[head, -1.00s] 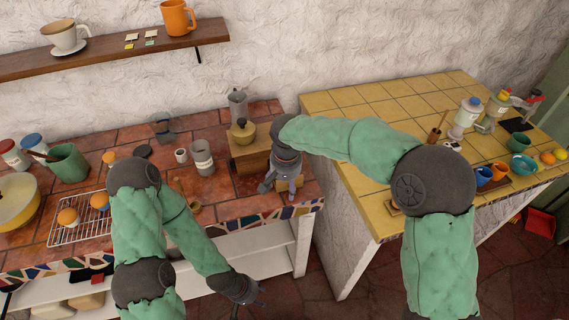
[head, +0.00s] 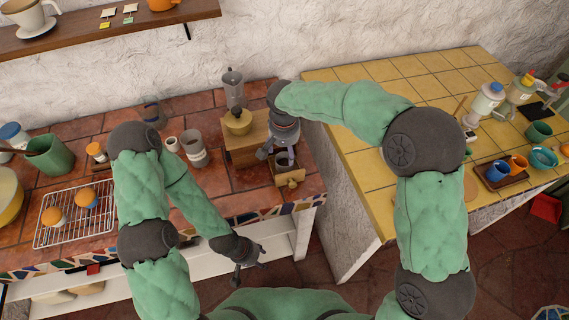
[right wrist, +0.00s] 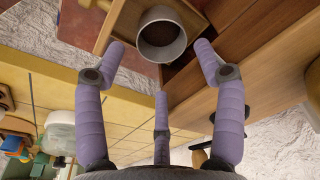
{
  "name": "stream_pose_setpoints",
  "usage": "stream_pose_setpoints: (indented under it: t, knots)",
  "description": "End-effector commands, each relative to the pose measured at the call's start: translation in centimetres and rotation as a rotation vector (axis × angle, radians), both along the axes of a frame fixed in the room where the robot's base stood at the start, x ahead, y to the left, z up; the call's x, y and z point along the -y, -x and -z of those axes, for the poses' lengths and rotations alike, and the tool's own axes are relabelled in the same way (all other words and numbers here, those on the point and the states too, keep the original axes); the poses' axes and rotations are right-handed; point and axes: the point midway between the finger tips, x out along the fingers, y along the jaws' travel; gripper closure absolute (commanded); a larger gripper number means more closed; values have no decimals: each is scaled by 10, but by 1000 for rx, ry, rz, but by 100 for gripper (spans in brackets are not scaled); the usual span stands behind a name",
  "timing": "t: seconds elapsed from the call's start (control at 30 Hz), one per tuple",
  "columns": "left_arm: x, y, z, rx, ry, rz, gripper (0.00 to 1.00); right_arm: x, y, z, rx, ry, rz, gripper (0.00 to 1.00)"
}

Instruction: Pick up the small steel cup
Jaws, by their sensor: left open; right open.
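The small steel cup (head: 285,161) is a grey, round, open-topped cup at the wooden box's pulled-out drawer, near the right end of the tiled counter. I cannot tell how deep it sits there. In the right wrist view the cup (right wrist: 162,38) shows its round mouth beyond my three spread purple fingers, with no finger closed on it. My right gripper (head: 277,148) is open over the cup and partly covers it in the head view. My left gripper (head: 249,264) is open and empty, low in front of the counter's edge.
A yellow-tiled counter (head: 350,180) lies right, across a gap.

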Motion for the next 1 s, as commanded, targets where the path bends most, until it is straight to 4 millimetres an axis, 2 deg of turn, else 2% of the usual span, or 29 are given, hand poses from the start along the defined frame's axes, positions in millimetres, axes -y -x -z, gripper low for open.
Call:
stream_pose_setpoints:
  t: [0.17,0.5,0.77,0.9,0.93,1.0]
  knots:
    - [0,0,3,1,0,0,52,0,-2,10,1,-1,1,30]
    - [0,0,15,1,0,0,52,-1,-8,53,1,-1,0,30]
    - [0,0,14,1,0,0,52,-1,-8,54,2,-2,1,30]
    - [0,0,14,1,0,0,52,-1,-8,54,2,-2,1,69]
    - [0,0,14,1,0,0,52,-1,-8,54,2,-2,1,74]
    - [0,0,14,1,0,0,52,-1,-8,54,2,-2,1,74]
